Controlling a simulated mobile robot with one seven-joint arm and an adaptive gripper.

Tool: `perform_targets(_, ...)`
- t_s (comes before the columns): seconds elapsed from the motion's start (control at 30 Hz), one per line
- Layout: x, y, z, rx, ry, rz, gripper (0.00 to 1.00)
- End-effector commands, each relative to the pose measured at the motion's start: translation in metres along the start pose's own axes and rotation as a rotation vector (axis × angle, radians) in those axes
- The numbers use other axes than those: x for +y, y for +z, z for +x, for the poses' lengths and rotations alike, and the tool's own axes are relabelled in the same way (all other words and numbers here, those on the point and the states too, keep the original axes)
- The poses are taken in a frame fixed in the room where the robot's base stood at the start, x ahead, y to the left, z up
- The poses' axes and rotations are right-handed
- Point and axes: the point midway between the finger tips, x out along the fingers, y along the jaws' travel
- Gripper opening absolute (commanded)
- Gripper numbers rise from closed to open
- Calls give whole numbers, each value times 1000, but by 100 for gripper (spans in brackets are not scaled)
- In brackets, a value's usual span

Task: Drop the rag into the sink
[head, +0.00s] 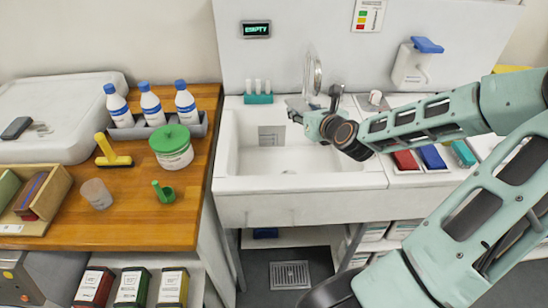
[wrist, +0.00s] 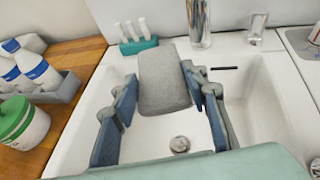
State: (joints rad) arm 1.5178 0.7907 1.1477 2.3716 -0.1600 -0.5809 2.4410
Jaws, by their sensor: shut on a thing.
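The sink (head: 235,165) is a white basin in the counter, in the middle of the head view. It fills most of the wrist view (wrist: 255,115), with a round drain (wrist: 180,144) on its floor. My gripper (head: 296,108) is over the back part of the sink. In the wrist view my gripper (wrist: 160,88) has its two blue-grey fingers on either side of a grey rag (wrist: 163,75) and is shut on it. The rag hangs above the basin, apart from its floor as far as I can tell. In the head view the rag is mostly hidden by my gripper.
A teal rack with white tubes (head: 258,92) stands on the sink's back ledge. On the wooden counter at left are bottles (head: 151,105) and a green-lidded tub (head: 173,150). Coloured boxes (head: 432,157) lie right of the sink.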

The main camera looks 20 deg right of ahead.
Motion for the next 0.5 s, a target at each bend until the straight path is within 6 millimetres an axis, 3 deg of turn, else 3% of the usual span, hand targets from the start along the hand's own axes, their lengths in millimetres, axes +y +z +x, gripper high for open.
perform_targets(0.5, 0, -45, 19, -1, -1, -2, 17)
